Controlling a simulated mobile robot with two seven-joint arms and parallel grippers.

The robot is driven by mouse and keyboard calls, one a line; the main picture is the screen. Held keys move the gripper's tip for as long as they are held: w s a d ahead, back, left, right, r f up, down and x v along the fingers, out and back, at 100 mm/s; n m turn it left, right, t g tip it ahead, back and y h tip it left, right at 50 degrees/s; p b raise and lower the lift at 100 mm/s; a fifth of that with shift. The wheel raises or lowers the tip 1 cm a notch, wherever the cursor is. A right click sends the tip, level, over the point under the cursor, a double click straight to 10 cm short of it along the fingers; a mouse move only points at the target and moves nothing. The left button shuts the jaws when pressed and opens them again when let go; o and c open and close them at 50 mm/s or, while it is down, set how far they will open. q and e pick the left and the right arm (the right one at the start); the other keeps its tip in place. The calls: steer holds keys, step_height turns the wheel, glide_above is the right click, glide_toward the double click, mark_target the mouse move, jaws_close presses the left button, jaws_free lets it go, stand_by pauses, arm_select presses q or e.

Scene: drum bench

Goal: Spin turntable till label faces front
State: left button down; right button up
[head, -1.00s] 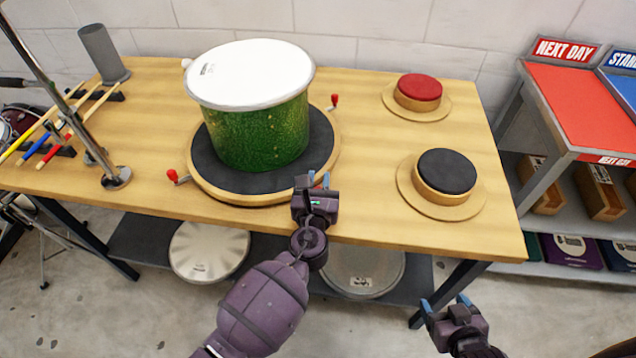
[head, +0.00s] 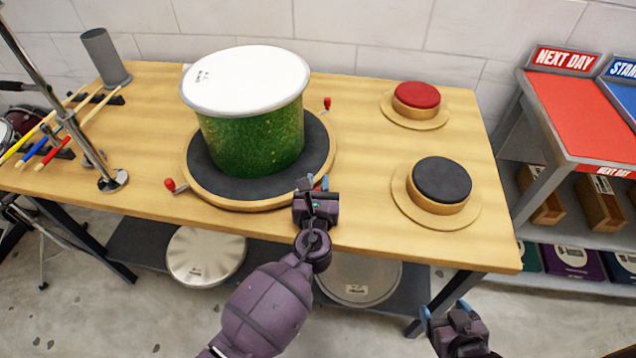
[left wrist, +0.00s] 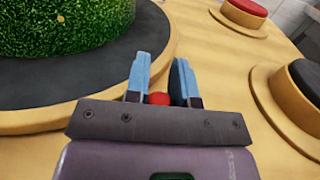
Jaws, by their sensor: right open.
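The green sparkle drum (head: 252,145) with a white head stands on the round turntable (head: 215,188), which has a dark top and wooden rim. A small dark print shows at the head's back left; no label shows on the visible green side. Red-tipped handles stick out at the rim's front left (head: 170,185) and back right (head: 327,103). My left gripper (head: 315,183) is at the rim's front right, its fingers closed in around another red knob (left wrist: 160,98), seen between them in the left wrist view. My right gripper (head: 444,308) is open and empty, off the table's front edge.
A red round pad (head: 417,95) and a black round pad (head: 442,179) sit right of the turntable. Drumsticks (head: 50,135), a grey cylinder (head: 104,56) and a metal stand (head: 113,180) are at the left. A shelf rack (head: 575,110) stands at the right.

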arm_select(q)
steer(key=c, duration=1)
jaws_free()
steer(key=shift+w+a, duration=0.15)
steer(key=shift+a, duration=0.1)
steer(key=shift+o, duration=0.2)
steer(key=shift+d, duration=0.1)
steer(key=shift+s, duration=0.4)
steer(key=s+a, duration=0.1)
steer(key=s, duration=0.9)
steer(key=shift+p, duration=0.35)
